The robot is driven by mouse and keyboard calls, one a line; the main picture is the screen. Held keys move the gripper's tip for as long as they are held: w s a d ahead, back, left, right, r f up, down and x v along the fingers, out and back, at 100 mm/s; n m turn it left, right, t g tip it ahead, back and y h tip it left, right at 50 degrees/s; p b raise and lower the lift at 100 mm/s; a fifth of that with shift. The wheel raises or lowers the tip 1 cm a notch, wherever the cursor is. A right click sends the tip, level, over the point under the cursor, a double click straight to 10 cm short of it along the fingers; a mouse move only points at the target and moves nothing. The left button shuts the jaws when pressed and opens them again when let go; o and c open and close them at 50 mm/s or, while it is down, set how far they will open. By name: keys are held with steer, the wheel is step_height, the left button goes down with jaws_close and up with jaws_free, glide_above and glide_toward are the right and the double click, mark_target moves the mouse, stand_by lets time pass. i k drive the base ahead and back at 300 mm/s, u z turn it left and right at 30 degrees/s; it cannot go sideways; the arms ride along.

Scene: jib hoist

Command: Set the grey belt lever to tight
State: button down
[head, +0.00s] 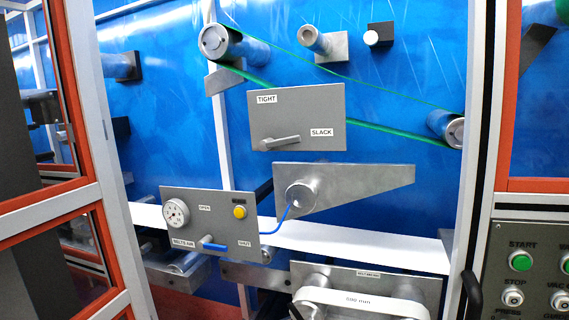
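The grey belt lever (281,141) is on a grey plate (305,108) in the upper middle of the head view. Its pivot is at the plate's lower left, and its handle points right, slightly upward, toward the SLACK label (321,132). The TIGHT label (267,99) is above the pivot. A green belt (300,62) runs around a left roller (215,41) and a right roller (447,128), passing behind the plate. My gripper is not in view.
White and orange frames (95,180) flank the opening. A START/STOP panel (540,260) stands at right.

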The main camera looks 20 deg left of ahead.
mark_target(264, 145)
steer(key=z, duration=0.05)
steer(key=i, duration=0.9)
steer(key=u, duration=0.05)
